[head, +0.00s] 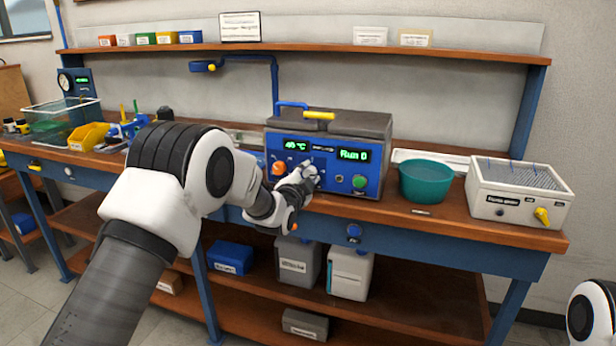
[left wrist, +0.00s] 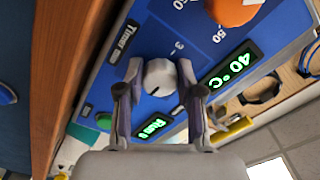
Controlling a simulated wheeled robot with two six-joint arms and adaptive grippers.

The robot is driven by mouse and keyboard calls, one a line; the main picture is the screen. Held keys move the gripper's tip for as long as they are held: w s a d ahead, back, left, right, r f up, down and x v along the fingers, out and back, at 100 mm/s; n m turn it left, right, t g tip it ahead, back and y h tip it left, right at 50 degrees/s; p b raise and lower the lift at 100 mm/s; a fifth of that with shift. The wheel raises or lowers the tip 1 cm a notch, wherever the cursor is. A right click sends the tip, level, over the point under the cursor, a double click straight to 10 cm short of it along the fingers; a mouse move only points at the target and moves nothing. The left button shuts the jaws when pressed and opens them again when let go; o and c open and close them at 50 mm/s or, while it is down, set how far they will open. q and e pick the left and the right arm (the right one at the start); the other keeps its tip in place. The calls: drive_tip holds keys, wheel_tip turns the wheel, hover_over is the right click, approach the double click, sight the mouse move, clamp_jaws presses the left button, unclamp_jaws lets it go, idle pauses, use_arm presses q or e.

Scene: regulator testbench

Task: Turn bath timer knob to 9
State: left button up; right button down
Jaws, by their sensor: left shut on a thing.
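The water bath (head: 340,125) stands on the bench with a blue front panel. The timer knob (left wrist: 160,77) is a pale grey dial on that panel, beside the word "Timer"; in the head view my gripper hides it. My left gripper (head: 310,177) reaches the panel and is shut on the knob, with one finger on each side of it in the left wrist view (left wrist: 160,88). A "3" mark shows near the knob; its other marks are mostly hidden. The display (head: 353,155) reads "Run 0". My right gripper is out of view.
An orange knob (head: 278,168) sits left of my gripper, below a "40 °C" display (head: 295,144). A green button (head: 359,182) is to the right. A teal bowl (head: 425,182) and a white box unit (head: 518,190) stand further right on the bench.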

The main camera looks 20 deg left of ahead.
use_arm(q)
drive_tip(key=shift+f, duration=0.1)
idle(0.3)
drive_tip(key=o, duration=1.2)
drive_tip(key=shift+c, duration=0.2)
drive_tip(key=s, duration=1.2)
drive_tip(key=shift+a, duration=0.15)
